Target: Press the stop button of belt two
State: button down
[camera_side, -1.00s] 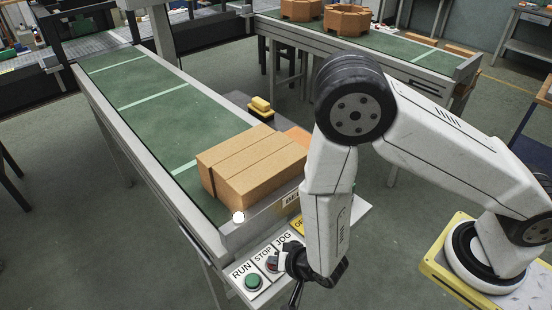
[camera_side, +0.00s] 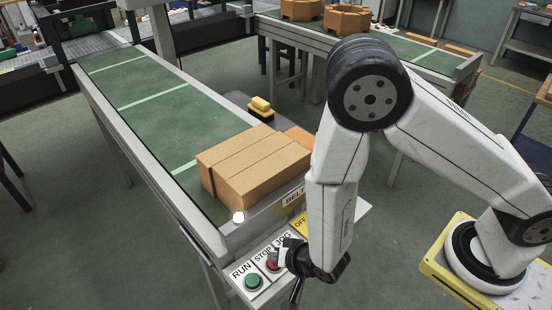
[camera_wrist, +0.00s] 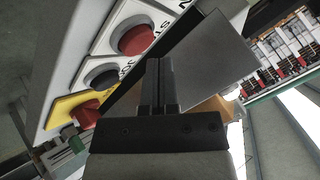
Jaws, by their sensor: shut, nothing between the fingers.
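The control panel (camera_side: 263,290) sits at the near end of a green belt (camera_side: 165,105). It has a green RUN button (camera_side: 253,281) and a red STOP button (camera_side: 272,264). The JOG button is hidden by my gripper in the side view. The belt's sign (camera_side: 294,198) reads "BELT", its number covered by my arm. In the wrist view, my gripper (camera_wrist: 158,65) is shut and empty, just beside the red STOP button (camera_wrist: 138,40) and a black button (camera_wrist: 100,77). The fingertips look clear of both caps; the exact gap cannot be told.
A red button on a yellow plate (camera_wrist: 86,114) lies beside the black one. A brown carton (camera_side: 255,165) rests on the belt end. A second belt (camera_side: 400,45) carries brown parts behind my arm.

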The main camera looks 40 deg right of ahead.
jog(key=shift+r, duration=0.1)
jog(key=shift+r, duration=2.4)
jog(key=shift+w+d+r, duration=0.3)
jog(key=shift+r, duration=0.05)
jog(key=s+d+r+n+g, duration=0.2)
jog(key=d+r, duration=0.4)
jog(key=d, duration=0.3)
jog(key=s+d+r+n+g+h, duration=0.1)
jog(key=d+r+n+g, duration=0.3)
jog(key=d, duration=0.5)
jog(key=shift+s+d+r+n+g, duration=0.2)
jog(key=shift+s+r+n+g, duration=0.1)
jog(key=shift+s+r+n, duration=0.5)
jog(key=shift+w+a, duration=0.1)
jog(key=shift+w, duration=0.1)
